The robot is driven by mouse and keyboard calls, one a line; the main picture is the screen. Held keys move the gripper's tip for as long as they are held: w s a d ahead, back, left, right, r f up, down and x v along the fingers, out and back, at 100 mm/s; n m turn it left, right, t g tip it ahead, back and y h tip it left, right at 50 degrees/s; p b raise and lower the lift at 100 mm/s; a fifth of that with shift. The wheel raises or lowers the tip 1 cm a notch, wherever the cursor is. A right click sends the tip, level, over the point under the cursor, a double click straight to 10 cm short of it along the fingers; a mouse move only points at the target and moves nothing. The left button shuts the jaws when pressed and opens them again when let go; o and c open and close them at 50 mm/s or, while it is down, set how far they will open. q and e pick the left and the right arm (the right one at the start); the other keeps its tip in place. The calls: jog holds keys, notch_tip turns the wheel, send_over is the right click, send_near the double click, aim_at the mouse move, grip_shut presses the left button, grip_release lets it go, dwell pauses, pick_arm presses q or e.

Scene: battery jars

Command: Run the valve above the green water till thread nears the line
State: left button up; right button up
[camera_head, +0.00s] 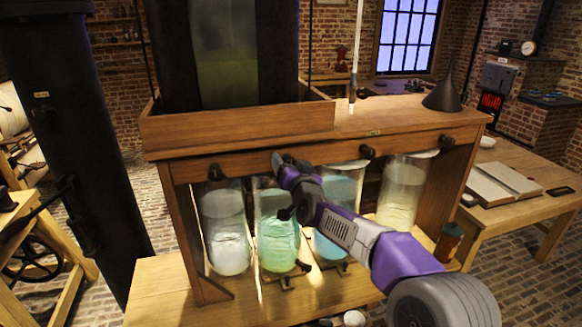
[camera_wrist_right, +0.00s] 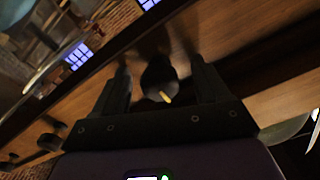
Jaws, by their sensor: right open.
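The green water (camera_head: 278,240) stands in the second glass jar from the left, under a wooden shelf rail. My right gripper (camera_head: 287,163) is at the rail above that jar, its arm crossing in front of the blue jar. In the right wrist view, the gripper (camera_wrist_right: 160,68) is open, with one finger on each side of a dark round valve knob (camera_wrist_right: 160,78) with a yellow mark. Whether the fingers touch the knob cannot be told. In the head view the gripper hides most of this valve. I cannot make out the thread or line. My left gripper is not in view.
Other dark valves sit along the rail (camera_head: 405,147): one (camera_head: 215,172) left, two (camera_head: 366,152) right. Beside the green jar stand a clear jar (camera_head: 225,230) and a blue jar (camera_head: 347,188); another pale jar (camera_head: 401,193) is farther right. A dark cone (camera_head: 443,93) stands on top.

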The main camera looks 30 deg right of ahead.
jog(key=v, duration=0.5)
jog(key=shift+p, duration=0.35)
jog(key=s+a+f+n+g+y, duration=0.1)
jog(key=a+f+g, duration=0.25)
jog(key=f, duration=0.85)
jog(key=s+a+f+n+g+y, duration=0.15)
jog(key=a+f, duration=0.35)
jog(key=f, duration=0.8)
jog(key=s+a+f+n+g+y, duration=0.1)
jog(key=a+f+g+y, duration=0.2)
jog(key=f, duration=0.9)
jog(key=s+a+f+g+y, duration=0.1)
jog(key=s+a+f+g, duration=0.2)
jog(key=s+f, duration=0.3)
jog(key=s+a+f+n+g, duration=0.1)
jog(key=s+a+f+g, duration=0.2)
jog(key=s+a+f, duration=0.3)
jog(key=s+a+f+g+y, duration=0.1)
jog(key=s+a+f+g, duration=0.2)
jog(key=s+f, duration=0.4)
jog(key=s+a, duration=0.1)
jog(key=s, duration=0.6)
jog(key=shift+a+f+y, duration=0.25)
jog(key=shift+f+y, duration=0.1)
